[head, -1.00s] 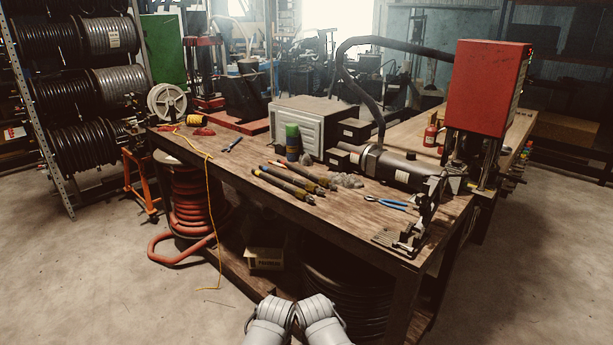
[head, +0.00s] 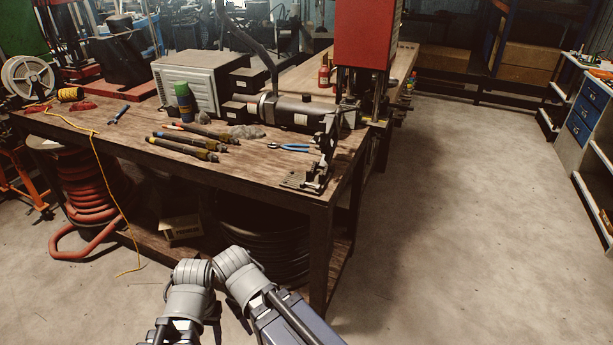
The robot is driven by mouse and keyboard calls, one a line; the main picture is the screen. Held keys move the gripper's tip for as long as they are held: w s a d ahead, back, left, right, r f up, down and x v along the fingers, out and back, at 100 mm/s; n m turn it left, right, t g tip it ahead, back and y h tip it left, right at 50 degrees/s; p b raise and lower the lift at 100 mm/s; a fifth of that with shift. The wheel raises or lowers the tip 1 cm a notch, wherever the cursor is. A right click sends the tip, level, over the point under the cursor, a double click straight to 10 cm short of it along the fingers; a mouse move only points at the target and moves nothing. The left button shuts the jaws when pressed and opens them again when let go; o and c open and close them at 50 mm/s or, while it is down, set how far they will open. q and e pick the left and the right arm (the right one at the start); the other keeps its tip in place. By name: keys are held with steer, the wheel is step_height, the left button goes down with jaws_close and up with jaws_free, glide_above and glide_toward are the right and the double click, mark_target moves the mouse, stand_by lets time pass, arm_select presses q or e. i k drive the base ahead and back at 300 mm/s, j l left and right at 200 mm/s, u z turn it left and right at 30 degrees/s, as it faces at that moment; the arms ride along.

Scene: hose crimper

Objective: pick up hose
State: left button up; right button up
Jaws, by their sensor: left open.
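Several hoses are in view. A thick red hose (head: 93,205) is coiled on the floor under the bench's left end, with one loop spread outward. A coil of black hose (head: 262,245) sits under the bench, partly hidden by my arm. Short dark hose pieces with fittings (head: 185,147) lie side by side on the bench top. My left gripper (head: 162,330) is low at the bottom edge, in front of the bench and apart from every hose. It is open, only partly in view. My right gripper is not distinguishable.
A yellow cord (head: 108,185) hangs off the front. Floor at right (head: 450,230) is clear.

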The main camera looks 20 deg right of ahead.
mark_target(223, 137)
steer(key=i+j, duration=0.25)
steer(key=i, duration=0.25)
steer(key=i+j, duration=0.3)
steer(key=i, duration=0.25)
steer(key=i+j+u, duration=0.1)
steer(key=i+j, duration=0.2)
steer(key=i, duration=0.2)
steer(key=i+j, duration=0.2)
steer(key=i, duration=0.3)
steer(key=i+j, duration=0.25)
steer(key=i, duration=0.3)
steer(key=u, duration=0.05)
